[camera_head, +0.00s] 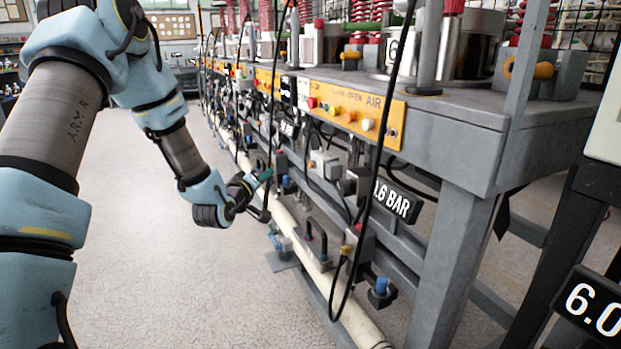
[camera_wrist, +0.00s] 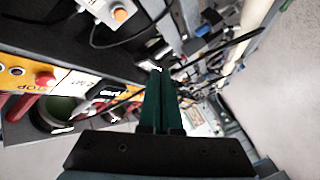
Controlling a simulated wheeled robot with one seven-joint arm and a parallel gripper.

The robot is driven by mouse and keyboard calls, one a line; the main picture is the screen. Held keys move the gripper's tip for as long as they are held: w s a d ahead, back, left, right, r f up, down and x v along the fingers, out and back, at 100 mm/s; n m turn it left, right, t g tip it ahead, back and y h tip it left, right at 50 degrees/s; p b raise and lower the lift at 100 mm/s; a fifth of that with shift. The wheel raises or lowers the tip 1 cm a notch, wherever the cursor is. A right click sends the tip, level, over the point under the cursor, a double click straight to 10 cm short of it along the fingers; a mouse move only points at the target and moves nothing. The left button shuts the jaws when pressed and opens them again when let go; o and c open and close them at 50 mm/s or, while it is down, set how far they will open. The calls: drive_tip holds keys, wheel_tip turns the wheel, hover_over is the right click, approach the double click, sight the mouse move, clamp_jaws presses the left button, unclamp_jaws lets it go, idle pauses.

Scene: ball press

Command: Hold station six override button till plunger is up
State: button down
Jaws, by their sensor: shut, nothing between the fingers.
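My gripper (camera_head: 268,174) is shut and empty in the head view, low in front of the bench, left of the nearest yellow panel and apart from it. Its green fingers (camera_wrist: 160,95) are together in the wrist view. The nearest yellow panel (camera_head: 340,97) carries a row of red, orange and pale buttons; I cannot tell which is the override button. A red stop button (camera_wrist: 45,80) shows in the wrist view.
The grey bench (camera_head: 460,150) runs back along the right. Black cables hang before it, one crossing the nearest panel. Small boxes and a pale pipe (camera_head: 300,245) lie low along its front. The floor (camera_head: 150,280) to the left is clear.

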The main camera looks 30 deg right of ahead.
sight(311, 165)
drive_tip(key=shift+s+d, duration=0.1)
drive_tip(key=shift+d, duration=0.05)
drive_tip(key=s+d, duration=0.1)
drive_tip(key=d, duration=0.7)
drive_tip(key=shift+d, duration=0.4)
drive_tip(key=shift+d, duration=0.1)
idle(2.0)
drive_tip(key=shift+d, duration=0.3)
